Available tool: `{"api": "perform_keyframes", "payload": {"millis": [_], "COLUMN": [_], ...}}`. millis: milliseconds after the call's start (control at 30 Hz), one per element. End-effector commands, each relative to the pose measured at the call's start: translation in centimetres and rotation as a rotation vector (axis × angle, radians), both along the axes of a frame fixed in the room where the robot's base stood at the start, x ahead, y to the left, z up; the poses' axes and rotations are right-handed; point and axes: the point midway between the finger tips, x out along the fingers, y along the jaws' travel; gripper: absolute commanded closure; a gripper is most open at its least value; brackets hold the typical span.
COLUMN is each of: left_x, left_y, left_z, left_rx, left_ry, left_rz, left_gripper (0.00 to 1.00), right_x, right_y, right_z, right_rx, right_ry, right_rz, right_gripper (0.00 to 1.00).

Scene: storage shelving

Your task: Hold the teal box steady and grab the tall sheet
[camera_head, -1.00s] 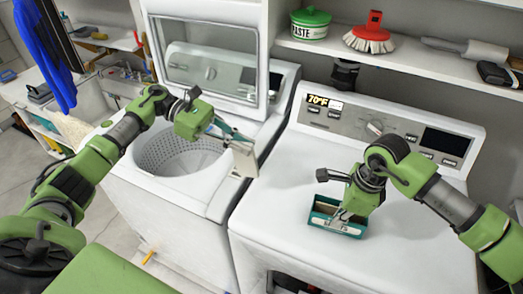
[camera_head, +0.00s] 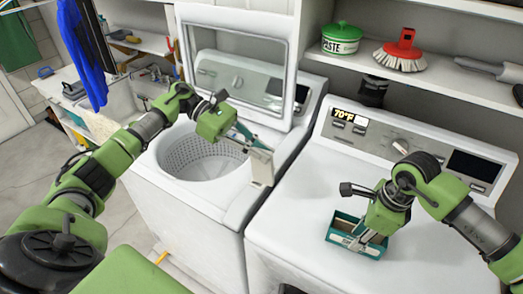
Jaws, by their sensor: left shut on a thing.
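The teal box (camera_head: 374,252) sits on the white top of the right-hand machine, open side up. My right gripper (camera_head: 358,238) points down at it, with its fingertips at or inside the box; the arm hides part of it. I cannot tell whether these fingers are open or shut on a wall. My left gripper (camera_head: 250,146) is shut on a pale, flat sheet (camera_head: 262,168). It holds the sheet upright near the washer's right edge, apart from the teal box.
The open washer (camera_head: 200,158) with its raised lid stands at the left. The machine top (camera_head: 300,215) around the box is clear. A shelf above holds a green-lidded tin (camera_head: 341,39) and a red brush (camera_head: 403,50). Blue cloth (camera_head: 88,50) hangs far left.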

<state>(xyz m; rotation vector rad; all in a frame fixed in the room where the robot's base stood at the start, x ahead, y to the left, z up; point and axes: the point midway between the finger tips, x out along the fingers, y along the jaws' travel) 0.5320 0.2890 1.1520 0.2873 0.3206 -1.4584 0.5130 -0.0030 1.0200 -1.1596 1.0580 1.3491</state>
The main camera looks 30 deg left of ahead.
Motion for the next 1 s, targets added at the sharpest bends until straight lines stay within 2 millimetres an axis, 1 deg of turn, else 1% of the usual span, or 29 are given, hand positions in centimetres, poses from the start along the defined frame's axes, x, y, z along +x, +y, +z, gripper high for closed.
{"api": "perform_keyframes", "payload": {"millis": [300, 400, 500, 600, 700, 1000], "left_x": [0.0, 0.0, 0.0, 0.0, 0.0, 0.0], "left_y": [0.0, 0.0, 0.0, 0.0, 0.0, 0.0], "left_z": [0.0, 0.0, 0.0, 0.0, 0.0, 0.0], "left_rx": [0.000, 0.000, 0.000, 0.000, 0.000, 0.000], "left_ry": [0.000, 0.000, 0.000, 0.000, 0.000, 0.000], "left_rz": [0.000, 0.000, 0.000, 0.000, 0.000, -0.001], "left_gripper": [1.00, 1.00, 1.00, 1.00, 1.00, 1.00], "right_x": [0.2, 0.2, 0.2, 0.2, 0.2, 0.2], "right_y": [-1.0, -1.3, -1.5, -1.6, -1.7, -1.7], "right_z": [6.5, 8.3, 9.7, 10.6, 11.0, 11.0], "right_rx": [0.000, -0.001, 0.000, 0.000, 0.000, 0.000], "right_ry": [-0.005, -0.004, -0.003, -0.001, -0.001, 0.000], "right_rz": [-0.001, 0.000, 0.000, 0.000, 0.000, 0.000], "right_gripper": [0.76, 0.76, 0.76, 0.76, 0.76, 0.76]}}
